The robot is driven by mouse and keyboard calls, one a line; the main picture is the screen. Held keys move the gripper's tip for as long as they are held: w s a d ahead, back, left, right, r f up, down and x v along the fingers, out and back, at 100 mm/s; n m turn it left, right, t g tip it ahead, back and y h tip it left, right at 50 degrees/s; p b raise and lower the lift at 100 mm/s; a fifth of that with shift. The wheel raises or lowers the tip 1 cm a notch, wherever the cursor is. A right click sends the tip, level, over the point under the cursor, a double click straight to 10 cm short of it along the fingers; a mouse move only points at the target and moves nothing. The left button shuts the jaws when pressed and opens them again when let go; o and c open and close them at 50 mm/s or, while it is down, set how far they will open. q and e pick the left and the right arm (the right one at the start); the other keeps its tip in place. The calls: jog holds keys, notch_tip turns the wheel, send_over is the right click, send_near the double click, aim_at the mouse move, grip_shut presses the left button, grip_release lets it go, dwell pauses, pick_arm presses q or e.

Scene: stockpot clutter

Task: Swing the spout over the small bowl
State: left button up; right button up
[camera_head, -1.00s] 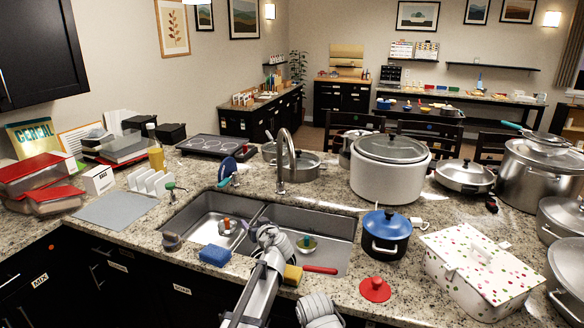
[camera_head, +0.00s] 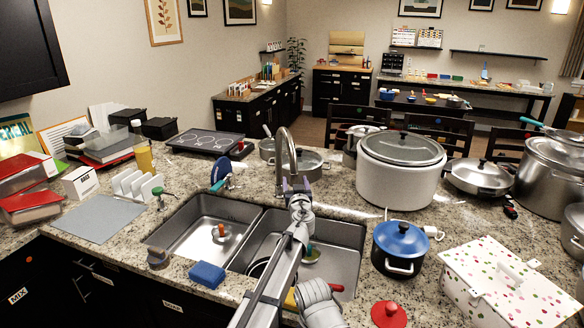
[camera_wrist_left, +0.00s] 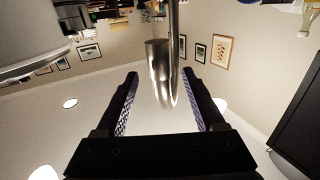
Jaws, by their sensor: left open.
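The silver faucet's curved spout (camera_head: 290,150) rises behind the double sink (camera_head: 313,228) in the head view, its tip pointing down over the back edge near the divider. My left gripper (camera_head: 295,187) is at the spout's lower end. In the left wrist view, the spout (camera_wrist_left: 160,60) hangs between the two spread fingers of my left gripper (camera_wrist_left: 160,76), with gaps on both sides. A dark-rimmed round vessel (camera_head: 258,268) in the right basin is partly hidden by my arm; I cannot tell if it is the small bowl. My right gripper is out of view.
A blue-lidded pot (camera_head: 400,241) and white cooker (camera_head: 398,182) stand right of the sink. A blue sponge (camera_head: 207,274) and red lid (camera_head: 388,314) lie at the front. A red handle (camera_head: 335,287) shows at the right basin's front edge. Space above the left basin is clear.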

pick_arm(q)
jog(key=shift+w+r, duration=0.1)
jog(key=shift+r, duration=0.1)
jog(key=w, duration=0.7)
jog(key=shift+w+a, duration=0.3)
jog(key=shift+a, duration=0.05)
jog(key=shift+c, duration=0.2)
grip_shut()
dwell(0.9)
